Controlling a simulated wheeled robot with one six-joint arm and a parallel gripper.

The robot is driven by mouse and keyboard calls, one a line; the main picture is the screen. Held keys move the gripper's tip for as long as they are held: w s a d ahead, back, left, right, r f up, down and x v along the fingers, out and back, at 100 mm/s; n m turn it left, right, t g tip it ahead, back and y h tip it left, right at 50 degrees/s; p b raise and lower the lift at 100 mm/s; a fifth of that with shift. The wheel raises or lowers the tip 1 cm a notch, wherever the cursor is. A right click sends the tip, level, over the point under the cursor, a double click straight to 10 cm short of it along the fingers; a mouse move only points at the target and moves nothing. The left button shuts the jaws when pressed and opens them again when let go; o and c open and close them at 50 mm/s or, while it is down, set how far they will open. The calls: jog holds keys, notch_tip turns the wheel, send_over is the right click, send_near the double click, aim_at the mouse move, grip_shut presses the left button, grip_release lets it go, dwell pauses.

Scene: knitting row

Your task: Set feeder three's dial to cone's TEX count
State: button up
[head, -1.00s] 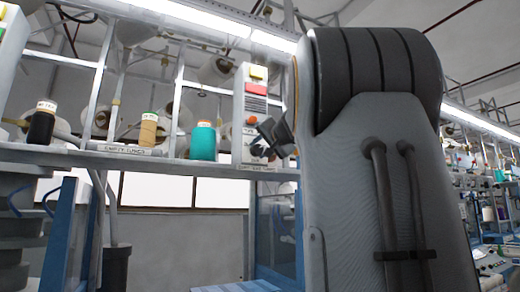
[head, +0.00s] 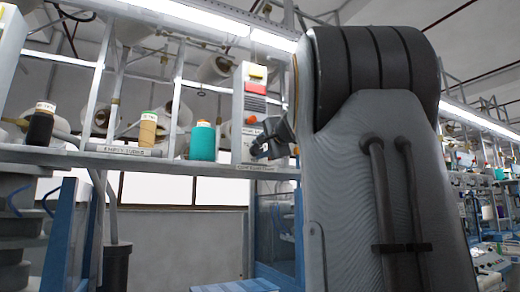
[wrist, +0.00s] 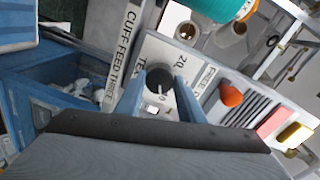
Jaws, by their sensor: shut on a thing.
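The feeder's dial (wrist: 160,80) is a dark round knob on a pale control box, seen in the wrist view with TEX and 20 printed beside it. My gripper (wrist: 160,98) has its two blue fingers shut on the dial, one on each side. The dial's pointer and most of its scale are hidden or too small to read. A label reading CUFF FEED THREE (wrist: 121,58) runs along the shelf edge. In the head view my gripper (head: 270,138) is at the front of the control box (head: 249,95). A teal cone (head: 202,141) stands left of the box; its label is unreadable.
An orange button (wrist: 231,94), a red block (wrist: 271,123) and a yellow block (wrist: 295,134) sit on the box beside my gripper. A tan cone (head: 147,131) and a black cone (head: 41,126) stand farther left on the shelf (head: 200,167).

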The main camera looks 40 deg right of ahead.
jog(key=o, duration=1)
jog(key=shift+o, duration=0.2)
jog(key=b+v, duration=0.2)
jog(key=v, duration=0.5)
jog(key=shift+s+b, duration=0.3)
jog(key=shift+s, duration=0.15)
jog(key=shift+a, duration=0.1)
